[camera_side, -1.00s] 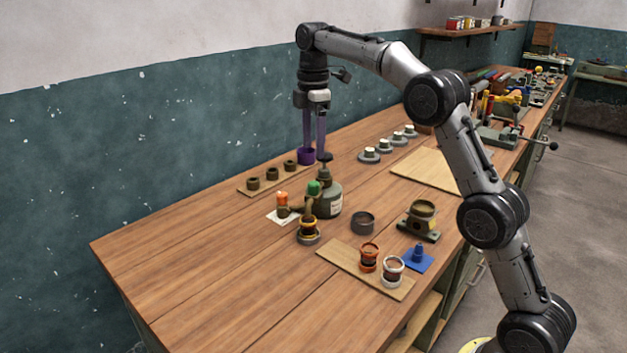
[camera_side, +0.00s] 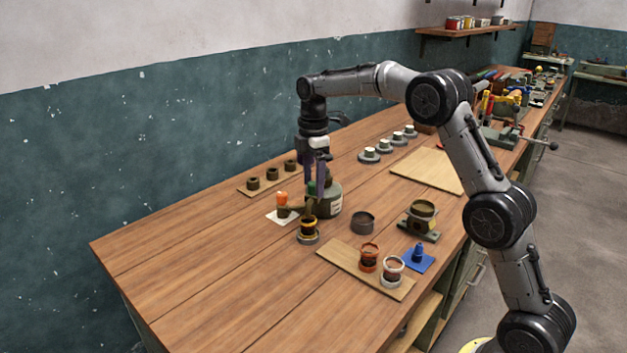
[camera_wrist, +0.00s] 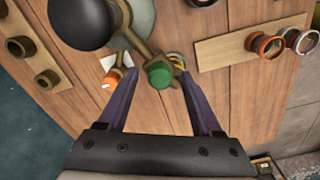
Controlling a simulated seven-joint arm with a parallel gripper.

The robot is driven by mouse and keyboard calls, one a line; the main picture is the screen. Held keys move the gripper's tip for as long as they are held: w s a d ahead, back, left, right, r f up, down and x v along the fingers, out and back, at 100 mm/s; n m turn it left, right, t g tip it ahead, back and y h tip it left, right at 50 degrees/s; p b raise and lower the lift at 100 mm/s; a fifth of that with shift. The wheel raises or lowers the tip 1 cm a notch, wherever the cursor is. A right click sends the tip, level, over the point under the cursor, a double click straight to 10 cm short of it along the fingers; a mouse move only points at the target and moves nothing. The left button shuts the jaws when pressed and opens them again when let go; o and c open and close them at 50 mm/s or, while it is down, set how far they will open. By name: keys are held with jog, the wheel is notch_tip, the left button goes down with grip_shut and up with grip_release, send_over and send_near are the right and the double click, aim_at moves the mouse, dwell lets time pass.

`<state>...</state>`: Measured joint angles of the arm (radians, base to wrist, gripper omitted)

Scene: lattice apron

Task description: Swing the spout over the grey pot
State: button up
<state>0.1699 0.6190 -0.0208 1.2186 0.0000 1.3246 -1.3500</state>
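A green cap (camera_wrist: 159,76) sits at the spout's outer end, near a yellow-rimmed pot (camera_side: 308,229). A dark grey pot (camera_side: 362,223) stands apart, right of the bottle. My gripper (camera_wrist: 158,80) is open, with its purple fingers either side of the green cap. Gaps show on both sides. In the side view the fingers partly hide the cap and spout.
An orange-topped piece (camera_side: 282,201) stands on a white card left of the spout. A wooden board (camera_side: 345,262) bears two rimmed jars at the front. A blue piece (camera_side: 418,255) and an olive stand (camera_side: 422,218) are at the right. The bench's left end is clear.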

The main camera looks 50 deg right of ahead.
grip_shut()
dwell(1.3)
